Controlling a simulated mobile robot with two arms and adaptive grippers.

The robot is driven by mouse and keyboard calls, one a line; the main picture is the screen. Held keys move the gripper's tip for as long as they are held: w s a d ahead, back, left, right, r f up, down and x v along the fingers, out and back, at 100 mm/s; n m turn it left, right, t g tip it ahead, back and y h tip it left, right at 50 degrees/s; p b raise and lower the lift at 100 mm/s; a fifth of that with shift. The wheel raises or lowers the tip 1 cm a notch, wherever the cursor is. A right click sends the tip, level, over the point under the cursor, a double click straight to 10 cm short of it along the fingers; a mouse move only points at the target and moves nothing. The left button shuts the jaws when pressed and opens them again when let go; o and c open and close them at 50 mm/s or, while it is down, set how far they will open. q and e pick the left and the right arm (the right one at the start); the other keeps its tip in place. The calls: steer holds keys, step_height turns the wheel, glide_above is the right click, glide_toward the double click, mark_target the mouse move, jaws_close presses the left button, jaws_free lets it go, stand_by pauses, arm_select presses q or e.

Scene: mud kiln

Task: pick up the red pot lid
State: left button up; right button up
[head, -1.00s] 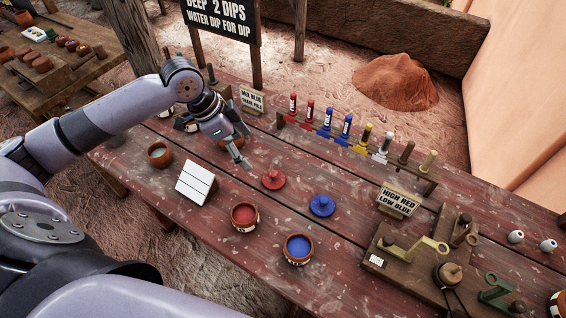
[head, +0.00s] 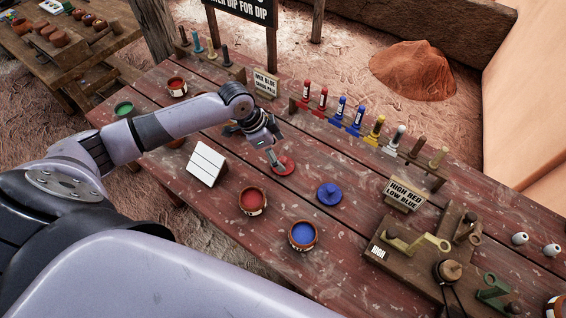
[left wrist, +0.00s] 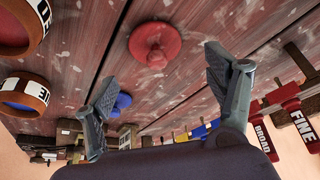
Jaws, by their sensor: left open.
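The red pot lid (head: 284,166) lies flat on the wooden table, a round disc with a knob. In the left wrist view the red lid (left wrist: 155,44) shows beyond and between the fingers, not touched by either. The red paint pot (head: 253,201) stands open in front of the lid. My right gripper is not in view.
A blue lid (head: 329,193) and a blue paint pot (head: 303,235) are to the right. A white folded card (head: 206,163) stands to the left. A rack of coloured tools (head: 357,120) and a small sign (head: 266,83) stand behind.

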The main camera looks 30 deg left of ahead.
mark_target(282, 160)
arm_select(q)
steer(key=shift+s+p+x, duration=0.2)
steer(key=shift+p+x, duration=0.4)
steer(key=shift+x, duration=1.8)
steer(key=shift+c, duration=0.5)
steer(key=c, duration=1)
